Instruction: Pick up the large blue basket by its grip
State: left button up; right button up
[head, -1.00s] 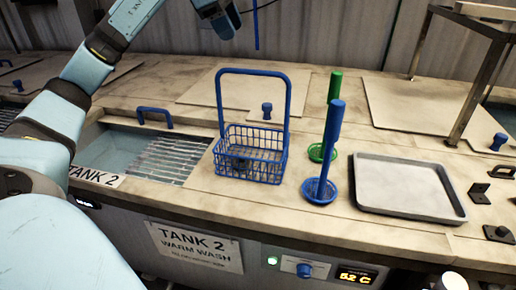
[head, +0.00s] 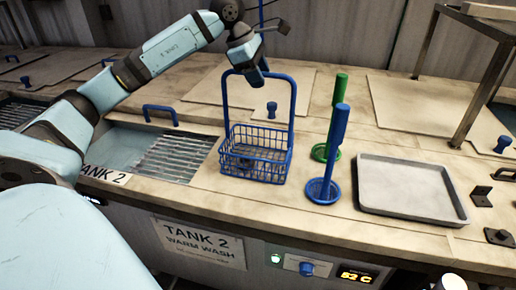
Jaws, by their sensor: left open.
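The large blue basket (head: 254,160) is a wire basket with a tall arched handle. It stands upright on the counter, right of the open Tank 2. Something dark lies in it, too small to make out. The top bar of its handle is the grip (head: 285,77). My left gripper (head: 262,76) is open, pointing down at the top bar from above and behind. The fingers overlap the bar in the head view, and I cannot tell whether they touch it. My right gripper is not in view.
Open Tank 2 (head: 120,148) has a rack inside and a blue-handled edge. A blue dipper (head: 335,130) and a green dipper (head: 340,88) stand right of the basket. A grey tray (head: 408,188) lies farther right. A metal frame (head: 425,42) stands behind it.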

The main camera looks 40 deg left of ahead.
pick_arm(q)
jog(key=shift+f, duration=0.2)
dwell(0.5)
grip_shut()
dwell(1.5)
